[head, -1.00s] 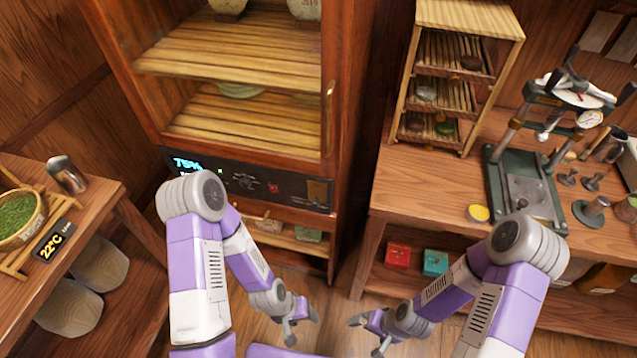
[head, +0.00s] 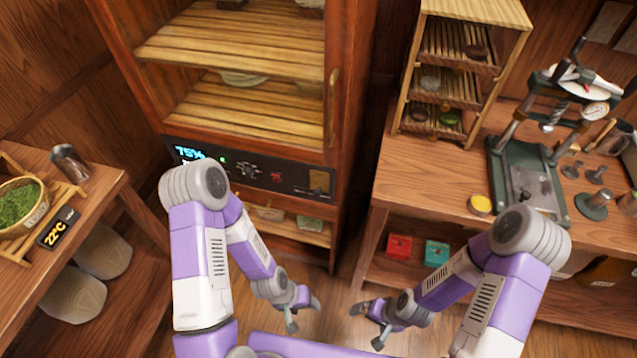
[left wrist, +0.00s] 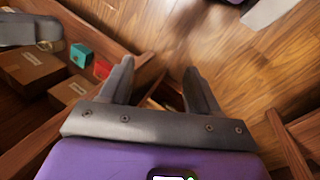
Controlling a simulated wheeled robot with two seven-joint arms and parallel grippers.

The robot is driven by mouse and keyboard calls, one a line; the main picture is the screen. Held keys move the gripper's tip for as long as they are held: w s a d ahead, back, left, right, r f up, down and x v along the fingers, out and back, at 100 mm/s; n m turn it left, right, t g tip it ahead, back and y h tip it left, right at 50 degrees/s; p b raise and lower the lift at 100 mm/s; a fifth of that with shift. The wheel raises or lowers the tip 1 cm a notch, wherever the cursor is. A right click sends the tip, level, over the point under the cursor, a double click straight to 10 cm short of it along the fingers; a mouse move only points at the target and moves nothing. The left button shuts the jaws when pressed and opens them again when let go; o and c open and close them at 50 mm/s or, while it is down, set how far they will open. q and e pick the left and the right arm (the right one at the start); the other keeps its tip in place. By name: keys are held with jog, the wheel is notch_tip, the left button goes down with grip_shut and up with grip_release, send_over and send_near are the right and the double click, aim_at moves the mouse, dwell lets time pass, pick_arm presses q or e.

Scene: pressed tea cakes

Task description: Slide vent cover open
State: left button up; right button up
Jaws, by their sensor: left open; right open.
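The tall wooden cabinet (head: 347,120) stands ahead in the head view. Its dark control panel (head: 225,169) has a lit 75% display, a green light and a red mark. A small brownish plate (head: 319,182) at the panel's right end looks like the vent cover; I cannot tell its slide position. My left gripper (head: 304,311) is open and empty, low in front of the cabinet and well below the panel. The left wrist view shows its two fingers apart (left wrist: 160,82), with nothing between them. My right gripper (head: 367,322) is open and empty, to the right of the left one.
A right-hand workbench (head: 420,180) holds a small rack (head: 410,95) and a press (head: 522,185). Red (head: 399,246) and teal (head: 437,253) boxes sit on its lower shelf. A left table (head: 85,205) carries a basket (head: 18,215). Floor is clear between the benches.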

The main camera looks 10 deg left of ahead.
pick_arm(q)
jog(key=shift+c, duration=0.8)
jog(key=n+t+y, duration=0.3)
jog(key=n+t, duration=1.4)
jog(key=n, duration=0.6)
send_near(317, 195)
jog(key=shift+n, duration=0.3)
jog(key=w, duration=0.2)
jog(key=w+b, duration=0.1)
jog(key=w, duration=0.5)
jog(key=shift+w+d+f, duration=0.15)
jog(key=shift+w+d, duration=0.05)
jog(key=shift+d, duration=0.15)
grip_shut()
